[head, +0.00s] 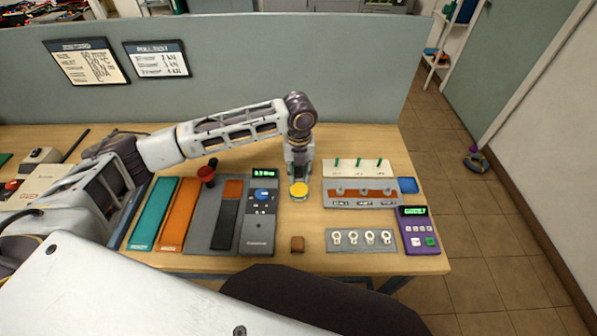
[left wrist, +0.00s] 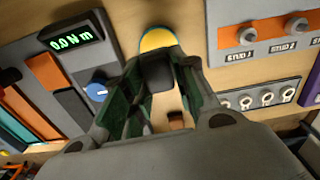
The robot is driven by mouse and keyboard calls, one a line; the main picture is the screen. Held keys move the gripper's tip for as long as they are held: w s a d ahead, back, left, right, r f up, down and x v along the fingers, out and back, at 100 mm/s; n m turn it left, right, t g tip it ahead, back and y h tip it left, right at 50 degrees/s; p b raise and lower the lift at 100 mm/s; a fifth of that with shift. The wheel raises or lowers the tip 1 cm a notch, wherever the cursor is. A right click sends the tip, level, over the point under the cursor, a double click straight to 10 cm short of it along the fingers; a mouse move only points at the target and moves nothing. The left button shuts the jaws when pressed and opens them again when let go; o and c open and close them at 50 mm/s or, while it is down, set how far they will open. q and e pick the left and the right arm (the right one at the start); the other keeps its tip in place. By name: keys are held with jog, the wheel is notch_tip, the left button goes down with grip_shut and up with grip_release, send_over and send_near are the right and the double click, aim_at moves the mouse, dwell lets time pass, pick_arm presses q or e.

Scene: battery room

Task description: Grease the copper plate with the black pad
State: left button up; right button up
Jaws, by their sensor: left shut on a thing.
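My left gripper (head: 300,174) points down over the middle of the bench, shut on a small black pad, whose dark block (left wrist: 155,73) shows between the fingers in the left wrist view. A round yellow-topped tin (head: 299,189) is right at the fingertips; it also shows just beyond the pad in the left wrist view (left wrist: 157,39). I cannot tell whether pad and tin touch. Two things are copper-coloured: a reddish-brown bar (head: 360,193) on the grey panel to the right, and an orange-brown plate (head: 233,189) on a grey board to the left. My right gripper is not in view.
Left of the gripper lie a grey meter (head: 258,226), an orange strip (head: 177,216) and a teal strip (head: 154,214). A brown block (head: 297,243) lies near the front edge. A panel with white rings (head: 361,240) and a purple meter (head: 418,230) are at right.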

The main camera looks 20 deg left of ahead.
pick_arm(q)
jog(key=shift+m, duration=0.3)
jog(key=shift+f, duration=0.15)
pick_arm(e)
jog(key=shift+d+f, duration=0.15)
jog(key=shift+d, duration=0.05)
pick_arm(q)
jog(key=b, duration=0.5)
send_over(299, 191)
jog(key=shift+f, duration=2.15)
jog(key=shift+f+b, duration=0.35)
jog(key=shift+f, duration=0.05)
jog(key=shift+f+b, duration=0.3)
jog(key=shift+b, duration=0.05)
pick_arm(e)
notch_tip(299, 191, down, 6)
jog(key=w+d, duration=0.1)
jog(key=shift+w+d, duration=0.15)
jog(key=shift+d, duration=0.25)
jog(key=shift+s, duration=0.4)
pick_arm(q)
jog(key=shift+f, duration=0.5)
pick_arm(e)
jog(key=shift+w+d, duration=0.1)
jog(key=shift+w, duration=0.25)
